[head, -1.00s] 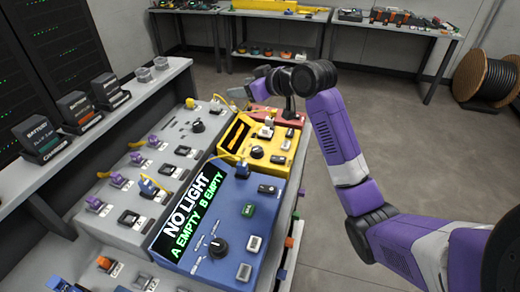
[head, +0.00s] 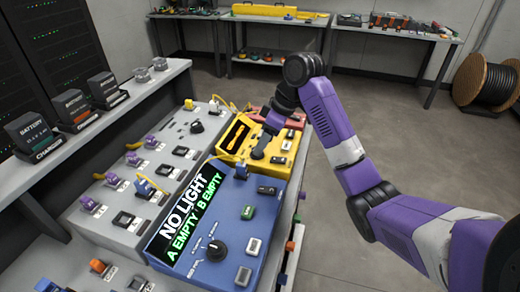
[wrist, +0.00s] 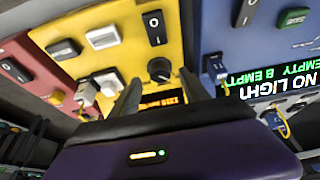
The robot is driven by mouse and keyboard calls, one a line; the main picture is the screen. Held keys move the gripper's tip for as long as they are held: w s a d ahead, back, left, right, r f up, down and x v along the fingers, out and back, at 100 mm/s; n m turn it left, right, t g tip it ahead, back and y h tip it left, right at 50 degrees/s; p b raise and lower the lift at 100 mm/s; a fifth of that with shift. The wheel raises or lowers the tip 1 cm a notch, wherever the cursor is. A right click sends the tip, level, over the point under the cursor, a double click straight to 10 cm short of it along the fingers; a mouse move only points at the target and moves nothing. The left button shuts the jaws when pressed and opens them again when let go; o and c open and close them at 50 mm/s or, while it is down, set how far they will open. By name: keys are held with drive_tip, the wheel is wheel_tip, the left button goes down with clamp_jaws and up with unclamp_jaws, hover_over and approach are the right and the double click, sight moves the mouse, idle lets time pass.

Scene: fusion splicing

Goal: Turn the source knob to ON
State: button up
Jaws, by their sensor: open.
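A yellow unit (head: 284,162) with an orange display (head: 237,134) stands behind the blue unit. In the wrist view, its black round knob (wrist: 159,69) sits on the yellow panel (wrist: 118,65), beside a black rocker switch (wrist: 154,27). I take this as the source knob, though its label is not readable. My gripper (wrist: 161,78) is open, with one finger on each side of the knob in the picture. I cannot tell whether they touch it. In the head view my gripper (head: 263,146) is low over the yellow unit and largely hides the knob.
The blue unit (head: 262,212) reads NO LIGHT, A EMPTY, B EMPTY, and has its own black knob (head: 217,250). A blue connector (head: 241,171) stands near its far edge. A red unit (head: 292,121) lies behind the yellow one. A grey panel (head: 118,228) with purple connectors is at left.

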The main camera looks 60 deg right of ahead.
drive_tip(key=shift+x, duration=1.3)
clamp_jaws()
